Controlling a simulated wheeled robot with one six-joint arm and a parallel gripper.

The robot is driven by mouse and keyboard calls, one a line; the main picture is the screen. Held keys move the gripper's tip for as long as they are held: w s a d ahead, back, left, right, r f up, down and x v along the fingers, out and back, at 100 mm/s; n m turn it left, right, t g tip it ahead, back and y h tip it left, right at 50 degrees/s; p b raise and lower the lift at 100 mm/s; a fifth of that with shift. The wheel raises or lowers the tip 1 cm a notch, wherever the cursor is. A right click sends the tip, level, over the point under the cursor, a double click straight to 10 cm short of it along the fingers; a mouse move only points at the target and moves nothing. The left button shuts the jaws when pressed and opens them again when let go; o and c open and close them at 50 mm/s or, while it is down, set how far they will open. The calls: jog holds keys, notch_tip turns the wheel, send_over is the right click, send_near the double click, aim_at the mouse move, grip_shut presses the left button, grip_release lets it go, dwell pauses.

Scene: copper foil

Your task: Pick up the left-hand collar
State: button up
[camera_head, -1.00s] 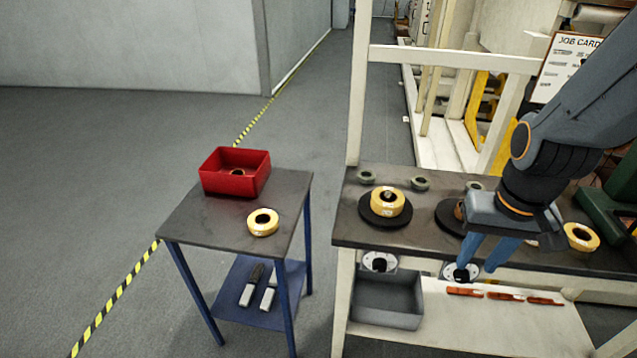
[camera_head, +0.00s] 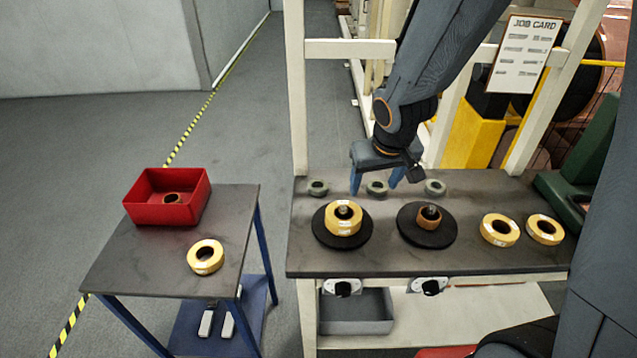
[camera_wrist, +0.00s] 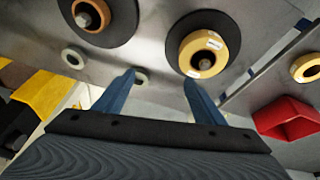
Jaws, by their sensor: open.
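Three grey-green collars lie along the back of the dark bench top: the left-hand collar (camera_head: 318,187), a middle collar (camera_head: 377,188) and a right collar (camera_head: 435,187). My gripper (camera_head: 374,187) is open and empty, pointing down, with its blue fingers either side of the middle collar in the head view. Its height above the bench is hard to tell. The left-hand collar is to the left of my gripper. In the wrist view, my gripper (camera_wrist: 160,80) is open; the middle collar (camera_wrist: 141,78) and right collar (camera_wrist: 74,57) show, but I cannot make out the left-hand collar.
In front of the collars are two black discs, the left (camera_head: 327,236) bearing a yellow roll (camera_head: 343,218), the right (camera_head: 432,238) a small copper-coloured core. Two yellow rolls (camera_head: 500,230) lie right. A side table (camera_head: 122,258) holds a red bin (camera_head: 168,212) and another roll.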

jog(key=w+a+f, duration=0.1)
jog(key=w+a, duration=0.1)
jog(key=a, duration=0.1)
jog(key=w+a+n+t+y, duration=0.1)
jog(key=w+a, duration=0.1)
jog(key=a, duration=0.2)
jog(key=w+a+f+n+y, duration=0.1)
jog(key=w+a, duration=0.1)
jog(key=a, duration=0.2)
jog(key=shift+w+f, duration=0.3)
jog(key=shift+b+x, duration=1.95)
jog(key=shift+x, duration=1.5)
jog(key=shift+w+d+r, duration=0.1)
jog(key=c, duration=1.3)
jog(key=shift+r, duration=0.1)
